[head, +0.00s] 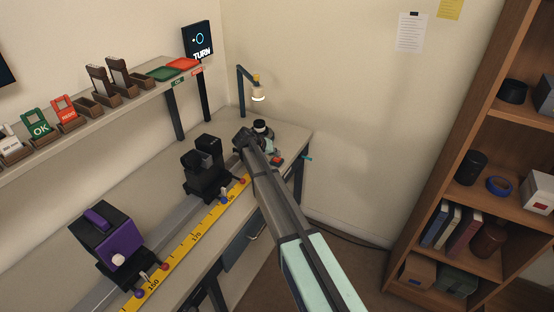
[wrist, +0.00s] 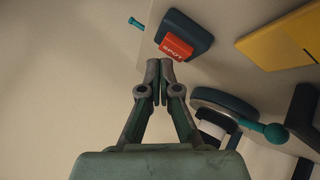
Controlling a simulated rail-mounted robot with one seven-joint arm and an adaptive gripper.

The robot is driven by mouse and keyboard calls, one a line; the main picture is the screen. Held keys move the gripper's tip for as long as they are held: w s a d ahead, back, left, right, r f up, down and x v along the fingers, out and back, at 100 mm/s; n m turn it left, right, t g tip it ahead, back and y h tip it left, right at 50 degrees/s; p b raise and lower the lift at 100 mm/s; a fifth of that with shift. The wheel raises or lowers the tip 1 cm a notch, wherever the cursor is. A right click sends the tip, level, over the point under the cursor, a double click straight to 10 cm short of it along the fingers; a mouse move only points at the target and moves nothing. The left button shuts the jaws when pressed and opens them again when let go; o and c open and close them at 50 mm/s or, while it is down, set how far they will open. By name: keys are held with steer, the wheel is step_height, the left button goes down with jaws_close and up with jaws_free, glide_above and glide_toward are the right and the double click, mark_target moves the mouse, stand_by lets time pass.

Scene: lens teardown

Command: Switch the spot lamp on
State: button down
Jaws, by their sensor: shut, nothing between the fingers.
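The spot switch (wrist: 178,46) is a red rocker marked SPOT on a dark blue box (wrist: 190,30), at the top middle of the wrist view. In the head view the red switch (head: 277,160) is small, near the bench's far right end. My gripper (wrist: 159,66) is shut and empty, its fingertips just below the rocker in the picture; I cannot tell whether they touch it. The lamp (head: 258,94) hangs from a dark blue post (head: 240,90) at the back of the bench, and its underside looks bright. My arm hides part of the bench end.
A teal peg (wrist: 136,23) sticks out near the switch. A rail with a purple unit (head: 105,245) runs along the bench. A bookshelf (head: 450,200) stands right.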

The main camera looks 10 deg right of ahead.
mark_target(276, 159)
steer(key=shift+r, duration=0.1)
steer(key=shift+r+p, duration=0.4)
steer(key=shift+r, duration=2.55)
